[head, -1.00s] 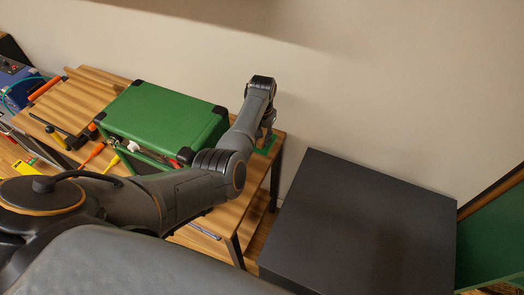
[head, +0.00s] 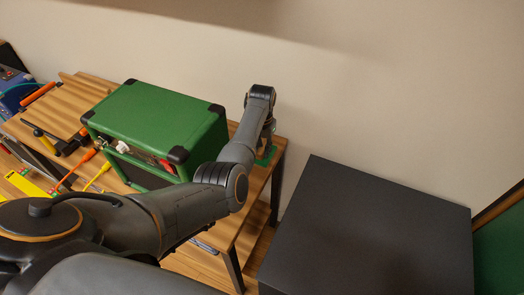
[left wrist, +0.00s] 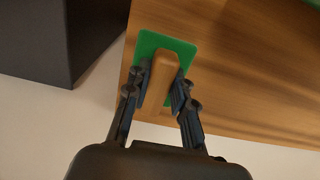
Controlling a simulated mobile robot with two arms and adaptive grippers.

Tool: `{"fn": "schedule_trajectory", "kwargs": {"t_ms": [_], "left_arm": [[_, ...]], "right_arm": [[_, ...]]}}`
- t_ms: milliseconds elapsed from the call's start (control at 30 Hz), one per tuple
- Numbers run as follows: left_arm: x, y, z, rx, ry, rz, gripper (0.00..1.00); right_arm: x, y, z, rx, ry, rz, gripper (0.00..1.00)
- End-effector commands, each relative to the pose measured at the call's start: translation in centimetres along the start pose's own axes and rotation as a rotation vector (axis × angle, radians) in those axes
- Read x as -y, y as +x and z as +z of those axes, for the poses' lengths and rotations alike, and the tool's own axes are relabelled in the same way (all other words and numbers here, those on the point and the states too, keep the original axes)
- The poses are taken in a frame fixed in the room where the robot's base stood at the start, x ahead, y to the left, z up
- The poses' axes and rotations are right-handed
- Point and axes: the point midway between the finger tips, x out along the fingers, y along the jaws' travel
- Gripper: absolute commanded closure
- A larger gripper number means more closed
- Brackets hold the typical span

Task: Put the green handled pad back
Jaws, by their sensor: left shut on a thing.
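The green pad (head: 266,156) is a flat green plate at the far right end of the wooden table, beside the green amp and mostly hidden behind my left arm in the head view. In the left wrist view the pad (left wrist: 181,46) shows its wooden handle (left wrist: 162,78). My left gripper (left wrist: 163,90) is shut on this handle, one finger on each side. The pad lies flat at or just above the tabletop, near its edge; I cannot tell if it touches. In the head view the left gripper (head: 268,132) points down. My right gripper is not in view.
The green amp (head: 160,115) with black corners stands on the wooden table (head: 255,190), left of my left forearm. Several tools, such as a yellow-handled one (head: 98,177), lie further left. A large dark box (head: 365,230) stands right of the table, across a gap. The wall is behind.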

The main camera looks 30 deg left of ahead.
Motion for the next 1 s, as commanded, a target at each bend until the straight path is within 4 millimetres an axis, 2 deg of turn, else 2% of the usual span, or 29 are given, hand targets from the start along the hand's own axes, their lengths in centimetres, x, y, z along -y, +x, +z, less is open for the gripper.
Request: {"fn": "schedule_trajectory", "kwargs": {"t_ms": [167, 200, 300, 567, 700, 833, 1000], "left_arm": [[0.0, 0.3, 0.0, 0.0, 0.0, 0.0, 1.0], [0.0, 0.3, 0.0, 0.0, 0.0, 0.0, 0.74], [0.0, 0.3, 0.0, 0.0, 0.0, 0.0, 0.54], [0.0, 0.3, 0.0, 0.0, 0.0, 0.0, 0.53], [0.0, -0.4, 0.0, -0.002, -0.001, 0.0, 0.53], [0.0, -2.3, -0.1, -0.004, -0.001, 0.0, 0.53], [0.0, -6.0, -0.1, -0.005, -0.001, -0.001, 0.53]], "right_arm": [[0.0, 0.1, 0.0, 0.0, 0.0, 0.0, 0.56], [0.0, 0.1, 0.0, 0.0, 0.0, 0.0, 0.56], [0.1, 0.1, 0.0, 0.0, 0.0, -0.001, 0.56], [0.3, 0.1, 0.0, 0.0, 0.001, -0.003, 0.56], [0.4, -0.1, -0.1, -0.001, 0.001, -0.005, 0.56], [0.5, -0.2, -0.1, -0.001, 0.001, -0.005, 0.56], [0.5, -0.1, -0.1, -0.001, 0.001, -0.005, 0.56]]}}
